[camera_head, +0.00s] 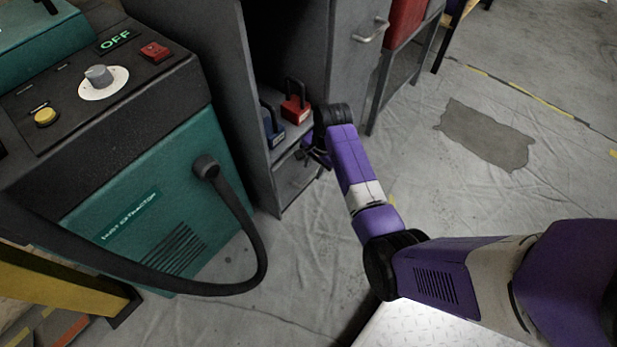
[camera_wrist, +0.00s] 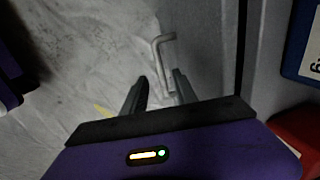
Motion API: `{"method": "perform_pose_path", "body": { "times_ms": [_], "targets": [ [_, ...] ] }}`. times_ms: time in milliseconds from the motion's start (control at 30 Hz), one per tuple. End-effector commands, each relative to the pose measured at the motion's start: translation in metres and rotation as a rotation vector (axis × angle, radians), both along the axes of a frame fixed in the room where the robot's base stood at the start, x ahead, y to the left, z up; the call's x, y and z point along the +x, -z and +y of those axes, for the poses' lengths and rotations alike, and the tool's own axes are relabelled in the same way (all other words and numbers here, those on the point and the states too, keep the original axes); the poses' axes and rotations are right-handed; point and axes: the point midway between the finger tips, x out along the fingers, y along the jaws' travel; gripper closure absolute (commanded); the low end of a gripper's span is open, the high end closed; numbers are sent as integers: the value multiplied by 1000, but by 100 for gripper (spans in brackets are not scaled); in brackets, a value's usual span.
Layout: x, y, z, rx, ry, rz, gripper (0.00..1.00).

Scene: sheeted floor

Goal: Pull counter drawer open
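In the wrist view, a bent metal bar handle (camera_wrist: 157,60) stands out from a grey panel (camera_wrist: 215,45). My gripper (camera_wrist: 161,77) has its two dark fingers apart, with the lower end of the handle near the gap between their tips. I see no clear contact. In the head view, my gripper (camera_head: 313,155) is at the front of a grey cabinet (camera_head: 222,75), low down, partly hidden by my wrist. Another bar handle (camera_head: 371,32) shows on a grey front at the upper right. I cannot tell whether both views show the same handle.
A blue padlock (camera_head: 271,130) and a red padlock (camera_head: 296,108) sit on the cabinet shelf beside my gripper. A teal dust extractor (camera_head: 160,215) with a black hose (camera_head: 250,235) stands at left. The sheeted floor (camera_head: 430,180) at right is clear.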

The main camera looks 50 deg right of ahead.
Motion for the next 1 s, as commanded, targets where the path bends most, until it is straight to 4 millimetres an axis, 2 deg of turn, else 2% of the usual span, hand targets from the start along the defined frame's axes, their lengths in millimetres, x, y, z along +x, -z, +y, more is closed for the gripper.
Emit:
{"method": "perform_pose_path", "body": {
  "times_ms": [33, 100, 300, 467, 733, 767, 933, 1000],
  "targets": [
    [1, 13, 1, 2, -1, 2, 66],
    [4, 25, 1, 1, -1, 1, 66],
    [9, 50, 1, 0, -2, 0, 66],
    [11, 58, 1, -1, -2, -1, 66],
    [11, 59, 1, -3, -3, -1, 66],
    [11, 59, 1, -3, -3, -1, 68],
    [11, 59, 1, -3, -3, -1, 100],
    [11, 59, 1, -2, -3, 0, 100]
  ]
}}
